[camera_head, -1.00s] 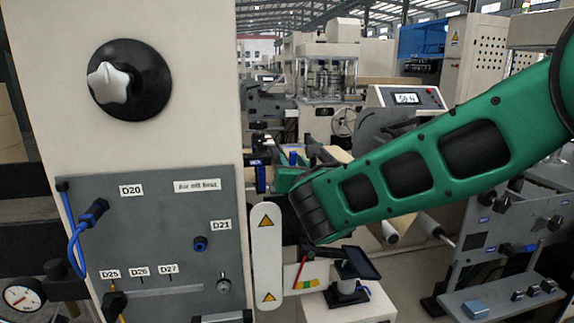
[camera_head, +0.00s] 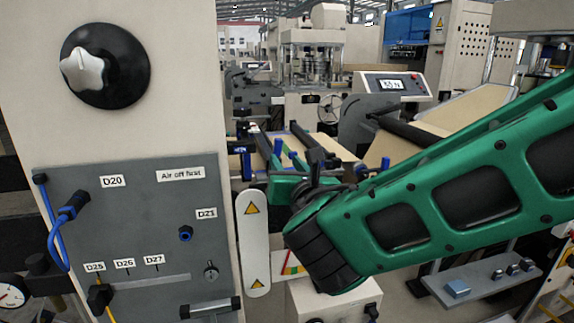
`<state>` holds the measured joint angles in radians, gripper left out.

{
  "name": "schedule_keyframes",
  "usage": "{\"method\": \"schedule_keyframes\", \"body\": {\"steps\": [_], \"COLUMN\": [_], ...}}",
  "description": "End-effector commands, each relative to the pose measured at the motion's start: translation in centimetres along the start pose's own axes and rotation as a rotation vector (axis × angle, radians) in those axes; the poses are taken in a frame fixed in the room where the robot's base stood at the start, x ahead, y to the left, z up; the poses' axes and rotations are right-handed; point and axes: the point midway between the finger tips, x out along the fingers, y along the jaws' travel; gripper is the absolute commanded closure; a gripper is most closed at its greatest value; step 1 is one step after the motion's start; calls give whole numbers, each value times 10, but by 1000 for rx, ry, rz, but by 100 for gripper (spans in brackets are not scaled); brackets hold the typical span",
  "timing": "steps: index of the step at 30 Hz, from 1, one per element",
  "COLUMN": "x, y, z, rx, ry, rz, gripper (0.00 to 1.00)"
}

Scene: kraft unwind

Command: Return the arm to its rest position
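My green arm (camera_head: 440,200) reaches in from the right edge and bends at a black wrist joint (camera_head: 325,250) near the picture's middle. A smaller green part (camera_head: 285,190) of my arm shows behind this joint, to its left. My gripper's fingers cannot be made out there, so I cannot tell whether it is open or shut or holds anything. The arm's end is just right of the white guard plate with yellow warning triangles (camera_head: 257,240), with no clear contact.
Rollers and a machine with a display (camera_head: 391,85) stand behind my arm. A white pedestal (camera_head: 330,305) is below.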

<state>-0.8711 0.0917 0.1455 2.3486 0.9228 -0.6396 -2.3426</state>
Motion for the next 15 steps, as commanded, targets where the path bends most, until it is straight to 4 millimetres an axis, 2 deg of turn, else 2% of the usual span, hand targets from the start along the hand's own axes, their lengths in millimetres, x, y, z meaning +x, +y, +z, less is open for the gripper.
{"method": "schedule_keyframes", "body": {"steps": [2,5,8,11,15], "x": [0,2,1,-9,-38], "y": [-4,-28,-76,-139,-226], "z": [0,0,-3,-10,-24], "rx": [10,74,214,415,732], "ry": [3,22,57,91,102], "rz": [-9,-58,-163,-315,-551], "gripper": [66,66,66,66,66]}}
